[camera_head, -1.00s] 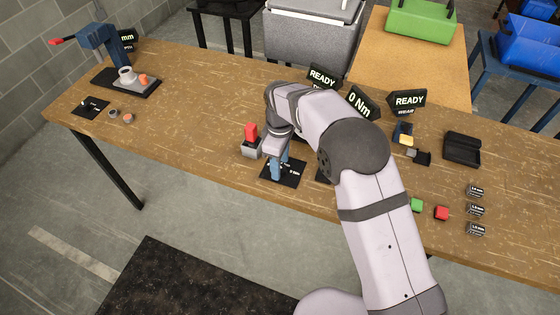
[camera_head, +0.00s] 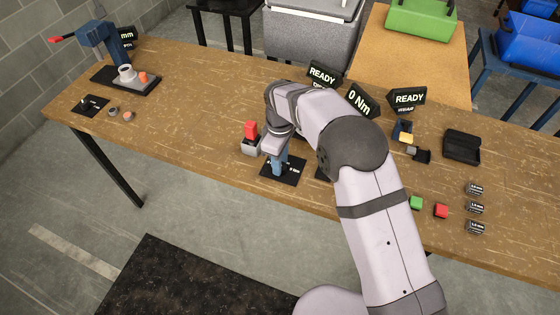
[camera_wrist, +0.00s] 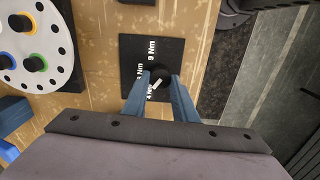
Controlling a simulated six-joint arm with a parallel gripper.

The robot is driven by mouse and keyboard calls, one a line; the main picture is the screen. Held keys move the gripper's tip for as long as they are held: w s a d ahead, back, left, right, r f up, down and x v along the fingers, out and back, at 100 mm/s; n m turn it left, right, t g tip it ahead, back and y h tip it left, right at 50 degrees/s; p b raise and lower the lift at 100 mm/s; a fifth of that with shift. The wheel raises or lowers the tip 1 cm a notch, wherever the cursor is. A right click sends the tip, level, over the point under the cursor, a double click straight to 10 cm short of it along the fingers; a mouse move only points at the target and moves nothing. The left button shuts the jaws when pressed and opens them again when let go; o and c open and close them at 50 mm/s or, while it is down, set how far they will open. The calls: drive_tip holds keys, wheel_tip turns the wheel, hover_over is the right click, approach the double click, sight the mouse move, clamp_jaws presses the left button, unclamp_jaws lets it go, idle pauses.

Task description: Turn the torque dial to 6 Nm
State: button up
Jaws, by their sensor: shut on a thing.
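The torque dial is a small dark knob with a white pointer mark (camera_wrist: 157,83), on a black square plate (camera_wrist: 138,48) with white Nm markings. In the wrist view "9 Nm" and "4 Nm" are readable; other labels are partly hidden by my fingers. My gripper (camera_wrist: 160,84) has its blue fingers closed on either side of the knob. In the head view my gripper (camera_head: 278,168) points down over the same plate (camera_head: 295,175), and the knob is hidden. A black display (camera_head: 361,101) behind my arm reads "0 Nm".
A grey block with a red top (camera_head: 251,132) stands just left of my gripper. A white disc with coloured rings (camera_wrist: 30,45) shows in the wrist view.

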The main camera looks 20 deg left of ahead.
drive_tip(key=m, duration=0.5)
drive_tip(key=shift+w, duration=0.1)
drive_tip(key=m, duration=0.6)
drive_tip(key=shift+w+b, duration=0.1)
drive_tip(key=shift+b, duration=0.25)
drive_tip(key=o, duration=1)
drive_tip(key=shift+o, duration=0.2)
drive_tip(key=shift+r+b, duration=1.1)
drive_tip(key=shift+r, duration=2.65)
